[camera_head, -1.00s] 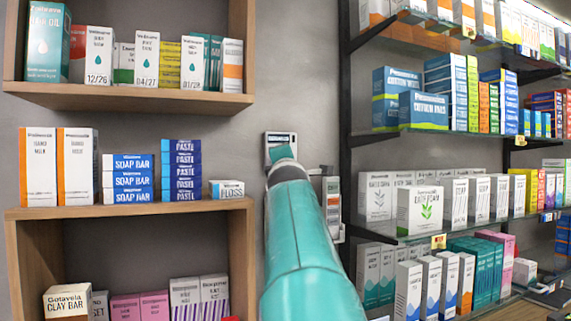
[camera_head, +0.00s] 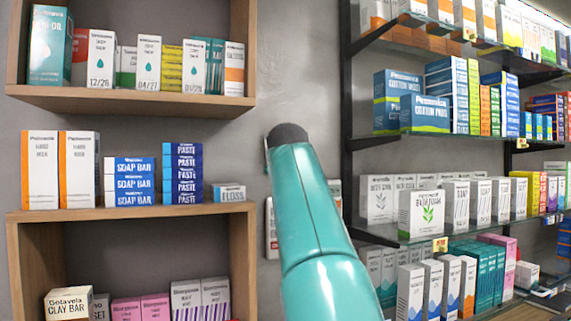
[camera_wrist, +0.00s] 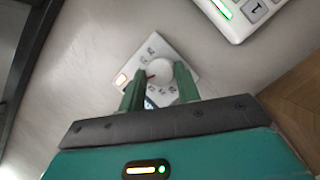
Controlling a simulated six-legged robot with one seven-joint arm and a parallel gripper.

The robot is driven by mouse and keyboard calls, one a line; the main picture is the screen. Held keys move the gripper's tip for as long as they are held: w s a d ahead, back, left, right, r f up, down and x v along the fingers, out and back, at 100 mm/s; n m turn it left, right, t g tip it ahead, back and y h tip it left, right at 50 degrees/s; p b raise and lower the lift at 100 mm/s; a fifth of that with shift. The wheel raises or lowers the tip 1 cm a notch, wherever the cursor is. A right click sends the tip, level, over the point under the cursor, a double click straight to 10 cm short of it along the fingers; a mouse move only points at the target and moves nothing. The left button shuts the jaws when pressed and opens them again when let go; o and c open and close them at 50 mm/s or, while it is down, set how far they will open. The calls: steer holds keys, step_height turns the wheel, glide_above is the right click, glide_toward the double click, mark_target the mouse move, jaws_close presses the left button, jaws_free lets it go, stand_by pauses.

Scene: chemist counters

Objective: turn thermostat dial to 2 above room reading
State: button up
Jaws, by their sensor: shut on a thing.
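In the wrist view a white thermostat plate (camera_wrist: 181,50) sits on the grey wall, turned at an angle in the picture. Its round white dial (camera_wrist: 158,72) has a red mark at its left side and small markings around it, too small to read. My gripper (camera_wrist: 159,76) has its two green fingers on either side of the dial, shut on it. In the head view my teal arm hides the gripper and dial. I cannot read a room temperature in either view.
A white device (camera_wrist: 240,12) with a green bar and a "1" is on the wall at the wrist view's upper right. Wooden shelves (camera_head: 130,98) with boxes stand left, glass shelves (camera_head: 440,137) right. A white wall panel (camera_head: 271,228) is partly behind my arm.

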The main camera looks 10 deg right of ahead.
steer(key=shift+d+r+m+g+y, duration=0.15)
steer(key=shift+m+g, duration=0.1)
steer(key=shift+m, duration=0.35)
steer(key=shift+d+f+m+g+y, duration=0.15)
steer(key=shift+m+g, duration=0.1)
steer(key=shift+m, duration=0.35)
steer(key=o, duration=0.9)
steer(key=shift+o, duration=0.3)
steer(key=shift+a, duration=0.15)
steer(key=v, duration=1.3)
steer(key=shift+s+r, duration=0.15)
steer(key=shift+s, duration=0.2)
